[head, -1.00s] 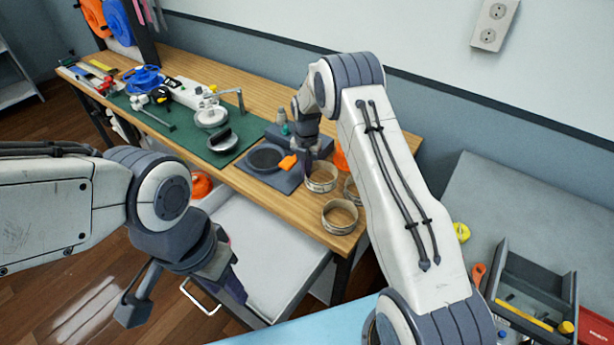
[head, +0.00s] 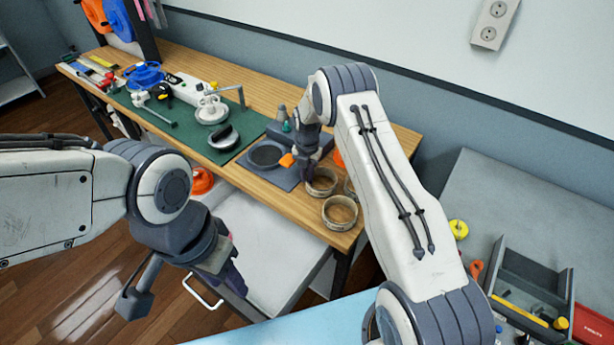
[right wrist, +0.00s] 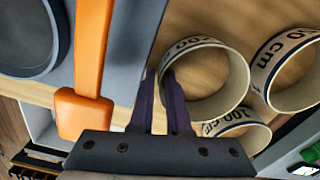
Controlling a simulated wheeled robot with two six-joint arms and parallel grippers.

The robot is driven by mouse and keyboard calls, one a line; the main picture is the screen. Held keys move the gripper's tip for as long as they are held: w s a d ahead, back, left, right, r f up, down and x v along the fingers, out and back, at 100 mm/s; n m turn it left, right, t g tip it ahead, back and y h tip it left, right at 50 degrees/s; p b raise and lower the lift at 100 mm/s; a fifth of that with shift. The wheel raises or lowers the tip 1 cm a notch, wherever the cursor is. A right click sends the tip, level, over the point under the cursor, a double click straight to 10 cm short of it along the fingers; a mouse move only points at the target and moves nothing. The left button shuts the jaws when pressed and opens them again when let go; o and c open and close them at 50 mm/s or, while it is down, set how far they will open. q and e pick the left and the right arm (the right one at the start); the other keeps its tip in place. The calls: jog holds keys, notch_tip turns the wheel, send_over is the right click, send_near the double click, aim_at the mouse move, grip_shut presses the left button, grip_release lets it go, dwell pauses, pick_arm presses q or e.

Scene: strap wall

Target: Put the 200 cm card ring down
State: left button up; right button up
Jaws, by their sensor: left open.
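The 200 cm card ring (head: 321,184) is a pale hoop at the front right of the wooden bench. Its printed "200" shows in the right wrist view (right wrist: 228,62). My right gripper (right wrist: 161,78) straddles the ring's left wall, one finger inside and one outside, close together on it; it also shows in the head view (head: 306,176). The ring is upright, at or just above the bench top; I cannot tell if it touches. My left gripper (head: 240,285) hangs open and empty in front of the bench.
A ring marked 100 cm (right wrist: 238,128) and another ring (right wrist: 292,72) stand close beside it. An orange-handled tool (right wrist: 90,75) and a grey pad with a dark disc (head: 266,155) lie left of my right gripper. The bench's front edge is near.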

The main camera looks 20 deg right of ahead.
jog(key=shift+r, duration=0.65)
notch_tip(320, 180, up, 11)
jog(key=b, duration=0.3)
jog(key=s+a+r+m, duration=0.5)
jog(key=s+a+r, duration=0.2)
jog(key=s+a, duration=0.15)
jog(key=s+a+r+m, duration=0.3)
jog(key=s+a+m, duration=0.15)
jog(key=s, duration=0.55)
jog(key=s+a+r+m, duration=0.3)
jog(key=s+m, duration=0.3)
jog(key=s, duration=0.4)
jog(key=s+d+f+m+y, duration=0.1)
jog(key=s+m, duration=0.5)
jog(key=s, duration=0.4)
jog(key=shift+s+d+f, duration=0.2)
jog(key=shift+s+d, duration=0.05)
jog(key=shift+s, duration=0.15)
